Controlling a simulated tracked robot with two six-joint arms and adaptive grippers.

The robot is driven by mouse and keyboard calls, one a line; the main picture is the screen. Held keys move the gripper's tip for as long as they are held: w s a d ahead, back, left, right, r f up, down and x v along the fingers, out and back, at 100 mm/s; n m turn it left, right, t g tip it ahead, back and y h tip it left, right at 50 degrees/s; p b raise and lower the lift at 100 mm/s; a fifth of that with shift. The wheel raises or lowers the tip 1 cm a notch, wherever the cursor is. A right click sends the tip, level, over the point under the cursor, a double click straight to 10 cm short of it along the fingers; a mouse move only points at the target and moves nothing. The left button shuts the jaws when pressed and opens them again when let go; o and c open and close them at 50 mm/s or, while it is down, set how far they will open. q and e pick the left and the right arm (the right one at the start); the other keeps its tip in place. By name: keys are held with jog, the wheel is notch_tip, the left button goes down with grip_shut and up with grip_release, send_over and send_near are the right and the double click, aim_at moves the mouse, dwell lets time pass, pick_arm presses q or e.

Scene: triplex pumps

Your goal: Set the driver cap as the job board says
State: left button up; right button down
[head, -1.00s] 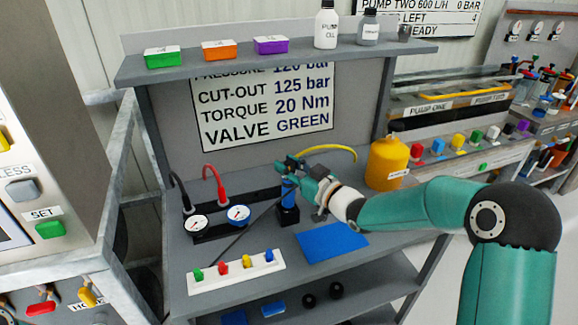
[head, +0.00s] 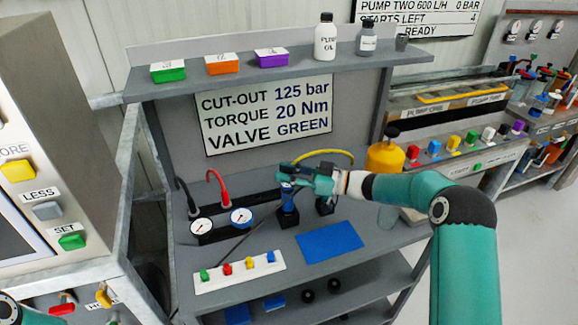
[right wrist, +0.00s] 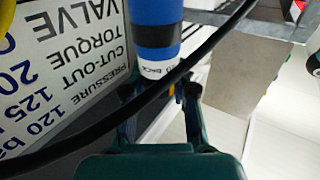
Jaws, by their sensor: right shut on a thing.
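The job board (head: 268,115) on the bench's back panel reads cut-out 125 bar, torque 20 Nm, valve green. A blue driver (head: 289,201) stands upright in a black holder on the bench. My right gripper (head: 290,177) is at its top end, shut on the driver's cap. In the right wrist view, the driver (right wrist: 155,15) is blue with a black band, and a white lettered end (right wrist: 160,70) lies between my right fingers (right wrist: 162,112). The cap's setting cannot be read.
A black cable (right wrist: 95,105) crosses the right wrist view before the driver. Two gauges (head: 241,216), a white strip of coloured valves (head: 240,272) and a blue mat (head: 329,242) lie around the driver. A yellow container (head: 385,157) stands to the right.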

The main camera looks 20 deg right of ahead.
jog(key=shift+f+n+g+y, duration=0.1)
jog(key=shift+n+g+y, duration=0.6)
jog(key=shift+n+g, duration=0.5)
jog(key=shift+g, duration=0.4)
jog(key=c, duration=0.9)
grip_release()
jog(key=shift+d, duration=0.1)
jog(key=shift+s+d, duration=0.15)
jog(key=shift+d, duration=0.15)
jog(key=v, duration=1.1)
jog(key=shift+f, duration=0.15)
